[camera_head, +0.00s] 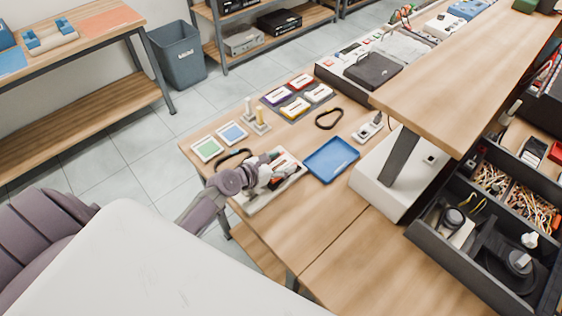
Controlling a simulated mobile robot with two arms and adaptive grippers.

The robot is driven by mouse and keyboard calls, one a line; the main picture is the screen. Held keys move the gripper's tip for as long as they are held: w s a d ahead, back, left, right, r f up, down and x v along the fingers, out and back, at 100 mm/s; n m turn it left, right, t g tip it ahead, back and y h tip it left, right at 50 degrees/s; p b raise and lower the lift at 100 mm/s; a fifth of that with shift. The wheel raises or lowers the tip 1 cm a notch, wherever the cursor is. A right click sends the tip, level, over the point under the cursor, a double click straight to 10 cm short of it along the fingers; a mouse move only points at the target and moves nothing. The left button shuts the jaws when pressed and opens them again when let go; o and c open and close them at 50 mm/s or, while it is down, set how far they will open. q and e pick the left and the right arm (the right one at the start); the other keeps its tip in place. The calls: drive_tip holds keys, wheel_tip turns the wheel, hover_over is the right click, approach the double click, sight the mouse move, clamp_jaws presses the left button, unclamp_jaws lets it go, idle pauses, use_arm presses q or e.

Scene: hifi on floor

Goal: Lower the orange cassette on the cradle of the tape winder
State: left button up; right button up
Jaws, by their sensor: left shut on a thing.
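My left gripper (273,179) reaches in from the left over the tape winder (260,204), a pale, flat-based device near the table's left front edge. The gripper is shut on the orange cassette (281,171), of which only a small orange-red patch shows between and beside the fingers. The gripper and wrist hide most of the winder's top, including the cradle. I cannot tell whether the cassette touches the cradle or is just above it. My right gripper is not in view.
A blue tray (332,159) lies close to the right of the winder. Green and blue framed cards (208,148), a black loop (329,118) and several cassettes on a dark mat (283,114) lie behind. A raised wooden shelf (470,75) overhangs the right side.

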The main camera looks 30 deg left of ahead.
use_arm(q)
drive_tip(key=shift+f, duration=0.15)
idle(0.4)
drive_tip(key=o, duration=1.2)
drive_tip(key=v, duration=0.7)
drive_tip(key=shift+s, duration=0.15)
drive_tip(key=shift+s+a+r, duration=0.1)
drive_tip(key=shift+r, duration=0.1)
wheel_tip(320, 180, up, 6)
drive_tip(key=p, duration=0.7)
drive_tip(key=shift+f, duration=0.1)
